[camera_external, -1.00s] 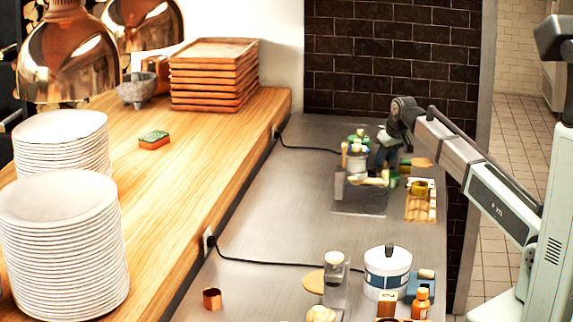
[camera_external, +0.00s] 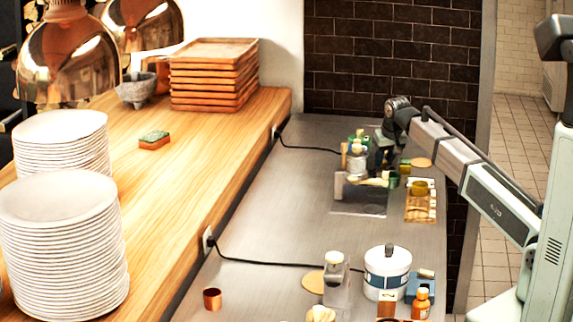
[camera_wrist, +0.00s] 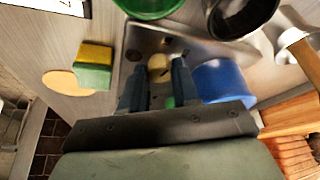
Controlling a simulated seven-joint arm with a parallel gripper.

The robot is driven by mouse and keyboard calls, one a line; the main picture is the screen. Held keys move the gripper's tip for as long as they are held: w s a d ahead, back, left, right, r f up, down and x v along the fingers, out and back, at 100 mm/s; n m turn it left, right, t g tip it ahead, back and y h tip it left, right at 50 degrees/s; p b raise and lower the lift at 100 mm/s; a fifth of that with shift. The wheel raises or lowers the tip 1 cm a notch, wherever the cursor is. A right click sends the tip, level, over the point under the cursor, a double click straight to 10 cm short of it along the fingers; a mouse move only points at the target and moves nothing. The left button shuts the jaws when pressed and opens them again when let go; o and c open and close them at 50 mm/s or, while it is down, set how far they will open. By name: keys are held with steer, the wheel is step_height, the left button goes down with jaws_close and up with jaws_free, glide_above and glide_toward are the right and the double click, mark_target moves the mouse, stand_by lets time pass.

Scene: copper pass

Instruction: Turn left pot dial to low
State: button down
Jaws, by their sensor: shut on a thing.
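My gripper (camera_wrist: 158,75) is seen from above in the wrist view. Its two dark fingers are closed in around a small cream knob (camera_wrist: 158,66), which stands on a grey metal unit (camera_wrist: 138,45). A bit of green shows between the fingers, lower down. In the external view my gripper (camera_external: 380,160) is low over the far cooking station, beside a small pot (camera_external: 357,160). The knob's pointer and markings cannot be made out, and the fingers partly hide it.
In the wrist view, a blue item (camera_wrist: 220,80) stands close right of the fingers, with a dark round vessel (camera_wrist: 240,14) beyond. A yellow-green sponge (camera_wrist: 94,66) and a round tan mat (camera_wrist: 66,83) lie left. A second station has a white-and-blue pot (camera_external: 388,272).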

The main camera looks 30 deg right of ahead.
steer(key=m, duration=0.2)
steer(key=m+h, duration=0.1)
steer(key=m, duration=0.1)
steer(key=shift+w+a+m+g+h, duration=0.1)
steer(key=shift+a+m+g+h, duration=0.05)
steer(key=shift+m+g+h, duration=0.75)
steer(key=shift+m, duration=1.3)
steer(key=c, duration=0.8)
jaws_free()
steer(key=shift+c, duration=0.2)
steer(key=shift+r, duration=0.15)
steer(key=v, duration=1.3)
steer(key=shift+r, duration=0.3)
steer(key=shift+a, duration=0.1)
